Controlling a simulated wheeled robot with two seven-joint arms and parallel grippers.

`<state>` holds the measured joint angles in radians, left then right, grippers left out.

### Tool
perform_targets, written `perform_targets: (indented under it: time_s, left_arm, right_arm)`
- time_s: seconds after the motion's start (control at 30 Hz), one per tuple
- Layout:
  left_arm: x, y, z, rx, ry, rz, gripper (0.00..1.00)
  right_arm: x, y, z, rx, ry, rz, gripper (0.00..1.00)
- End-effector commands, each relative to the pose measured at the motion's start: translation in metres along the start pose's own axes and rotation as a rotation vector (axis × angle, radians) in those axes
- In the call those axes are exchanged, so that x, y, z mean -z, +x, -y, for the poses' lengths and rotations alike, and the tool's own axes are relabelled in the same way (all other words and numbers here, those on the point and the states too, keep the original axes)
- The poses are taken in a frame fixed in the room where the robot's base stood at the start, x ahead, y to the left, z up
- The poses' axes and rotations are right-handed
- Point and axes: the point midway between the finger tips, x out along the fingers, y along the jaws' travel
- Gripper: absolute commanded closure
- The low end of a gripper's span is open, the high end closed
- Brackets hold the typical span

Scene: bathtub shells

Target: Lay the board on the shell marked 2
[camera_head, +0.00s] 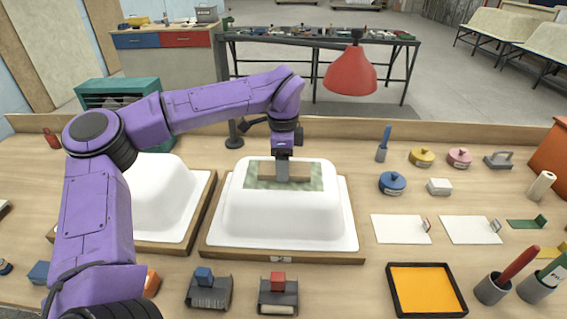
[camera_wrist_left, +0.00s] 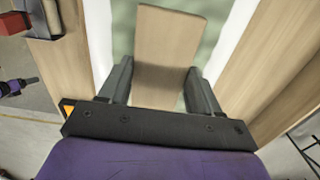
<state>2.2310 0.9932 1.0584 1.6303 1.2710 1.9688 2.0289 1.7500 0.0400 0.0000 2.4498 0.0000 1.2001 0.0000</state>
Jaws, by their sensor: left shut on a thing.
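Two white bathtub shells sit upside down on wooden bases: a middle shell (camera_head: 290,215) and a left shell (camera_head: 165,200), partly behind my left arm. A small plate on the middle base's front edge is too small to read. A green mottled patch (camera_head: 255,183) lies on the middle shell's top. My left gripper (camera_head: 283,178) points down over this patch, shut on a plain wooden board (camera_head: 299,172). In the left wrist view the board (camera_wrist_left: 165,50) sits between both fingers, above the green and white surface. Whether it touches the shell I cannot tell. My right gripper is not in view.
A red lamp (camera_head: 350,77) stands behind the middle shell. Two block-topped tools (camera_head: 209,288) (camera_head: 278,293) lie in front. An orange tray (camera_head: 427,289), white cards (camera_head: 400,229) and several lidded pots (camera_head: 392,182) are on the right.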

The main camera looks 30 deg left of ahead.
Motion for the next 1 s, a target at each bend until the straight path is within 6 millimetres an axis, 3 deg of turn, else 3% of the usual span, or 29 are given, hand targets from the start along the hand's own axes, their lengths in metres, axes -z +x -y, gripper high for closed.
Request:
perform_targets:
  time_s: [1.0]
  left_arm:
    - [-0.0004, 0.0058, -0.0002, -0.002, 0.000, 0.003, 0.70]
  right_arm:
    - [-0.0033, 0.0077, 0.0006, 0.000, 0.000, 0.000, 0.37]
